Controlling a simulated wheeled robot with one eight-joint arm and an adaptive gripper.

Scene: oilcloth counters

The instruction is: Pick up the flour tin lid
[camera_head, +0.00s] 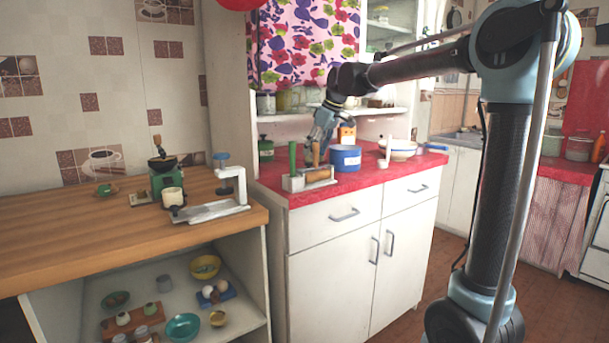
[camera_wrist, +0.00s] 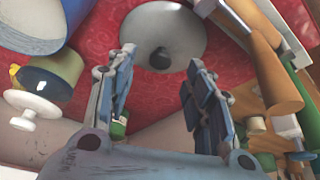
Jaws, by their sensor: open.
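A round grey lid with a dark knob (camera_wrist: 188,35), which looks like the flour tin lid, lies on the red counter in the wrist view. My gripper (camera_wrist: 160,66) is open and empty, its two fingers apart on either side below the lid in that picture; no contact shows. In the head view my gripper (camera_head: 319,142) hangs fingers-down over the red counter, and I cannot make out the lid there. A blue tin with a white label (camera_head: 345,160) stands just right of the gripper; a blue tin side (camera_wrist: 25,28) shows at the wrist view's upper left.
A holder with wooden and green-handled tools (camera_head: 308,181) stands close at the counter's front left; wooden handles (camera_wrist: 275,85) crowd the wrist view's right. A white-knobbed item (camera_wrist: 38,108) lies at its left. Shelves rise behind.

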